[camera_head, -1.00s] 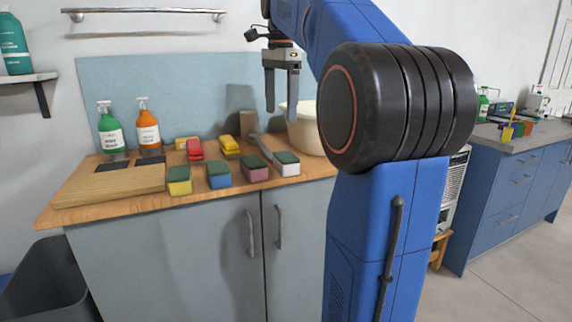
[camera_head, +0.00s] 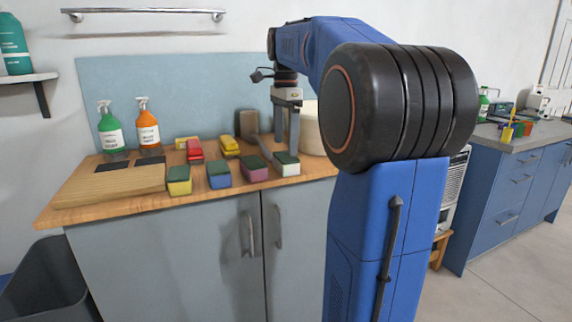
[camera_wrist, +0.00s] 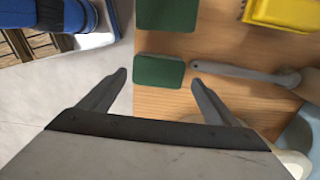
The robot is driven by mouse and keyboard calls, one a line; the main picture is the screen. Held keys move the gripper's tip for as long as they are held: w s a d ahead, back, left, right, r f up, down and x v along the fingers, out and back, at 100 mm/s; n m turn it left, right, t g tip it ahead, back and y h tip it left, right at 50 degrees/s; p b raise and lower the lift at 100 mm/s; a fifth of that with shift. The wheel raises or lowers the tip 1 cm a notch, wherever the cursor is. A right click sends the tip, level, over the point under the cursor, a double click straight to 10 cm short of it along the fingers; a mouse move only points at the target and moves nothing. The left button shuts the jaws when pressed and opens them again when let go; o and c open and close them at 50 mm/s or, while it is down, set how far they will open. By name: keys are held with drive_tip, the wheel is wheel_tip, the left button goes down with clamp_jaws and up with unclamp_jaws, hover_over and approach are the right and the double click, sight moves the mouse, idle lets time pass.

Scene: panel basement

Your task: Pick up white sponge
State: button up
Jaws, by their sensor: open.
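The white sponge (camera_head: 288,169) has a dark green top and stands at the right end of the front row of sponges on the wooden counter. My gripper (camera_head: 285,149) is open and points down just above and behind it, with nothing between its fingers. In the wrist view, the green top of the white sponge (camera_wrist: 159,71) lies between the fingertips of my gripper (camera_wrist: 160,76), with a gap on each side. Its white body is hidden there.
A pink sponge (camera_head: 254,171) stands close to the left, and blue (camera_head: 218,179) and yellow (camera_head: 179,184) ones farther left. A grey-handled tool (camera_wrist: 240,72) lies near the right finger. A pale bowl (camera_head: 311,130) stands behind right. The counter's front edge is close.

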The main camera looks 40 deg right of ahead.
sight(286, 156)
drive_tip(key=shift+s+f, duration=0.15)
drive_tip(key=shift+f, duration=2.9)
drive_tip(key=shift+c, duration=0.7)
drive_tip(key=c, duration=0.7)
